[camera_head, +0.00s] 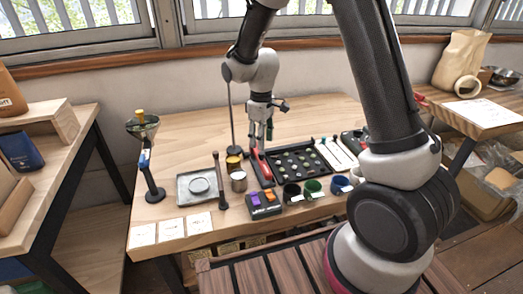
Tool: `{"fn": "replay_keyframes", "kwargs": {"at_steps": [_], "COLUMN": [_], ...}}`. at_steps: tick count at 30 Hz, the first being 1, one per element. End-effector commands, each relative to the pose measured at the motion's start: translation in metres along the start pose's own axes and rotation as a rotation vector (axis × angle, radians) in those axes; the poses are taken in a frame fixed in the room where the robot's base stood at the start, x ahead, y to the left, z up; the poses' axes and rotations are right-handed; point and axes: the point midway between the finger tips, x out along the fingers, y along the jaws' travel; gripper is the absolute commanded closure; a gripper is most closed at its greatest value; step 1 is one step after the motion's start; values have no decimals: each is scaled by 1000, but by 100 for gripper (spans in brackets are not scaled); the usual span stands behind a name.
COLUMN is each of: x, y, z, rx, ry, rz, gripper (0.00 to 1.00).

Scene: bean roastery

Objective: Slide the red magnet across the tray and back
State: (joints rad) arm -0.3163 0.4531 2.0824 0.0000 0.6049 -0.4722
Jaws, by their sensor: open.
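A dark tray (322,176) with rows of small round beans or samples lies on the wooden table. A long red piece (266,168), which looks like the red magnet, lies along the tray's left side. I cannot tell whether it touches the tray. My gripper (262,138) points down just above the far end of the red piece. Its jaws are open, and its fingertips partly cover what is behind them. It is too small to tell whether they touch the red piece.
A thin upright rod (232,118) stands close to the left of my gripper. Small cups (313,187) line the tray's front, with a purple and orange block (264,204) nearby. A square metal plate (187,188) lies left. The table's back left is clear.

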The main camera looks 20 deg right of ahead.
Motion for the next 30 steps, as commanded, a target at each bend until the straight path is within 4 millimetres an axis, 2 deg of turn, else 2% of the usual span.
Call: {"fn": "replay_keyframes", "kwargs": {"at_steps": [3,9,20,27,30], "x": [22,48,54,54,54], "y": [0,0,0,0,0], "z": [1,1,1,1,1], "rx": [1,2,3,3,3], "ry": [-4,-2,-1,-1,-1], "rz": [-2,-1,-1,-1,-1], "gripper": [57,57,57,100,100]}}
